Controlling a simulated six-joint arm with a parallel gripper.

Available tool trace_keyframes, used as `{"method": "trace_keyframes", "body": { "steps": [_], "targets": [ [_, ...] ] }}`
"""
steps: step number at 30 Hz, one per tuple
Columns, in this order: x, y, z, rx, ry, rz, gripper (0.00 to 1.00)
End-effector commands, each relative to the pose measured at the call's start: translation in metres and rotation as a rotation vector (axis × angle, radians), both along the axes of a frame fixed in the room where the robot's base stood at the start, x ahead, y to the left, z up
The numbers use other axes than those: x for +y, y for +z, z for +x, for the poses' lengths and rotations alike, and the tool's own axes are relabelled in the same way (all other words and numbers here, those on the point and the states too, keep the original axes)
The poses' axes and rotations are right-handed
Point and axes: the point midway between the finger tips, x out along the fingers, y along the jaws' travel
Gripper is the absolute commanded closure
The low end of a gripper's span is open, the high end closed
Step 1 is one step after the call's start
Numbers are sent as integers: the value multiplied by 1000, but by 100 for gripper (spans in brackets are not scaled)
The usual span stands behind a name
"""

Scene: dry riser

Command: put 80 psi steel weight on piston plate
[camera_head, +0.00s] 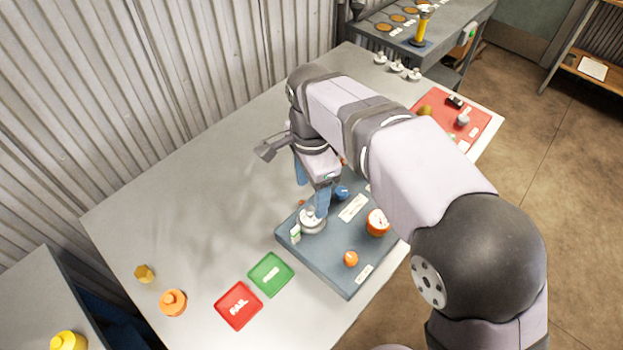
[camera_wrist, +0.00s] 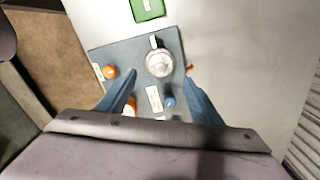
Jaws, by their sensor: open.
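A round silver metal piece (camera_head: 312,221) sits on the blue-grey base board; I take it to be the piston plate. It shows as a pale disc with a smaller round centre in the wrist view (camera_wrist: 159,63). I cannot tell whether a weight rests on it. My gripper (camera_head: 313,195) points down just above it, with blue fingers spread. In the wrist view the open fingers (camera_wrist: 160,74) lie either side of the disc, and nothing is clearly held. Several small silver weights (camera_head: 396,66) stand at the far table edge; their markings are too small to read.
The board (camera_head: 335,275) carries an orange knob (camera_head: 351,259), an orange-rimmed gauge (camera_head: 377,222) and a blue knob (camera_head: 342,192). Green (camera_head: 270,285) and red FAIL (camera_head: 238,318) pads lie in front left. A red mat (camera_head: 478,124) holds small items.

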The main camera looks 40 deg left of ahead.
Motion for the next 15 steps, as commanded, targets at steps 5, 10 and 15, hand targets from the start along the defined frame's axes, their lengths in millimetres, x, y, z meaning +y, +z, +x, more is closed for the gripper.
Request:
{"method": "trace_keyframes", "body": {
  "steps": [5,10,15],
  "targets": [
    [1,25,0,-1,0,2,40],
    [0,38,0,0,0,1,40],
    [-1,41,0,0,0,-1,40]
  ]
}}
